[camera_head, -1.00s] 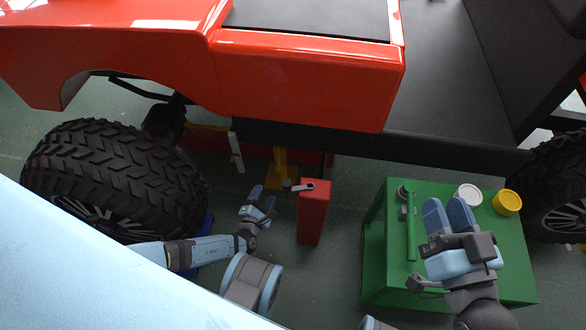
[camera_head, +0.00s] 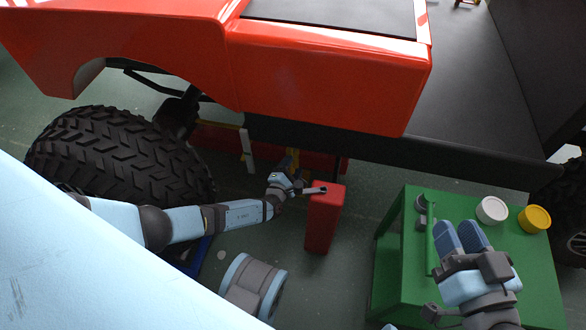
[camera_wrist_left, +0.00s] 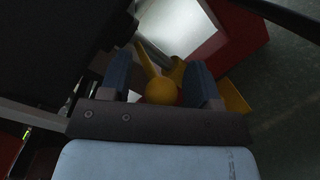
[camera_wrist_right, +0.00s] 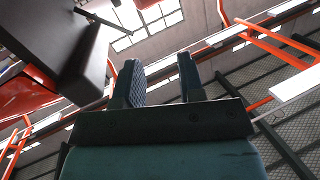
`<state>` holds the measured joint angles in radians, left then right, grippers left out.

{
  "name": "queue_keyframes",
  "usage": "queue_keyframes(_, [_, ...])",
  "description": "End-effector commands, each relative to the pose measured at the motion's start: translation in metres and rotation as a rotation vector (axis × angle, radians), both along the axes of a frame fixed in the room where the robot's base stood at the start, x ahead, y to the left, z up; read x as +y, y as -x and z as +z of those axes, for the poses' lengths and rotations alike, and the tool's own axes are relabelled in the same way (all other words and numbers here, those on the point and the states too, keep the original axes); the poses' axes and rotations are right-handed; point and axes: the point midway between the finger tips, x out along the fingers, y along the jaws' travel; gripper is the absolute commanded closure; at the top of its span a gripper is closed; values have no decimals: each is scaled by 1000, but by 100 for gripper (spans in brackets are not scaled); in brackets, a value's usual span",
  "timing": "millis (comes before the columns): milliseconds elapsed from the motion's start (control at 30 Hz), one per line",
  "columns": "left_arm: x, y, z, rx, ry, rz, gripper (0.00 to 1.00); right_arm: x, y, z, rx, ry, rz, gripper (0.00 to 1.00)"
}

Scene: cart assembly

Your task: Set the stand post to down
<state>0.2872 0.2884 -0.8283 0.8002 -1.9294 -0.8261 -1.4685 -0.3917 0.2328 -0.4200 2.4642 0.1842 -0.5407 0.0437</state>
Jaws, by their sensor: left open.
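A yellow post-like part (camera_head: 294,157) stands under the cart's black side, mostly hidden behind my left gripper (camera_head: 290,176). In the left wrist view, a yellow ball-shaped end (camera_wrist_left: 161,91) with yellow pieces around it lies between the open fingers of the left gripper (camera_wrist_left: 161,88). I cannot tell whether the fingers touch it. I cannot tell for certain which part is the stand post. My right gripper (camera_head: 462,236) is above the green cabinet, and its fingers are apart and empty in the right wrist view (camera_wrist_right: 157,80).
A green cabinet (camera_head: 392,250) carries a white tin (camera_head: 491,210) and a yellow tin (camera_head: 534,219). A big tyre (camera_head: 120,155) and the red cart body (camera_head: 330,80) bound the space.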

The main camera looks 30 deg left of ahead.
Motion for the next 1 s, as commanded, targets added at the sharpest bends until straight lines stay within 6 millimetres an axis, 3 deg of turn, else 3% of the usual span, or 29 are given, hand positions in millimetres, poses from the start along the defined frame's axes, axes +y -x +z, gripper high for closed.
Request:
queue_keyframes(333, [0,-5,0,0,0,0,43,0,-1,0,-7,6,0,64])
queue_keyframes(600, [0,-5,0,0,0,0,100,0,-1,0,-7,5,0,64])
queue_keyframes(767, [0,-5,-6,1,1,-1,100,-1,0,-6,-9,9,-2,64])
queue_keyframes(833, [0,-4,-16,1,0,-1,100,-2,-1,-13,-29,20,-7,64])
queue_keyframes(1000, [0,-4,-42,2,0,-2,100,-11,-19,-3,-214,122,-6,64])
